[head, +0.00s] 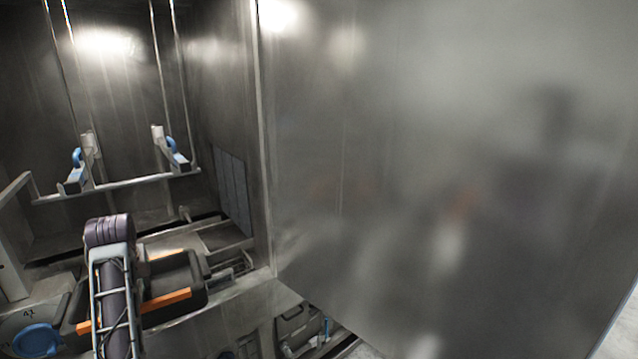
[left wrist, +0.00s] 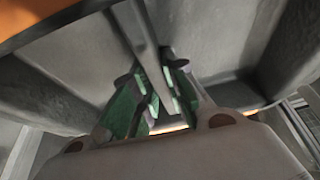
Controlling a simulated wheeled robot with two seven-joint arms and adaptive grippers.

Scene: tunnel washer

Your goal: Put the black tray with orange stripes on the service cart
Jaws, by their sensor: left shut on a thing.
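The black tray with orange stripes (head: 190,275) is inside the washer chamber at the lower left of the head view, partly hidden by my left arm. Its dark inside and orange edge also show close up in the left wrist view (left wrist: 60,75). My left gripper (left wrist: 153,95) has green-padded fingers shut on a thin grey bar-like part of the tray. In the head view its fingertips are hidden behind my arm. I cannot tell whether the tray rests on the ledge or is lifted. The service cart is not recognisable in either view. My right gripper is not in view.
A large steel panel (head: 450,150) fills the right side and bounds the chamber opening. A rail with blue-tipped spray fittings (head: 120,183) hangs above the tray. A steel ledge (head: 235,292) runs in front of the tray. A blue round part (head: 37,341) sits at the lower left.

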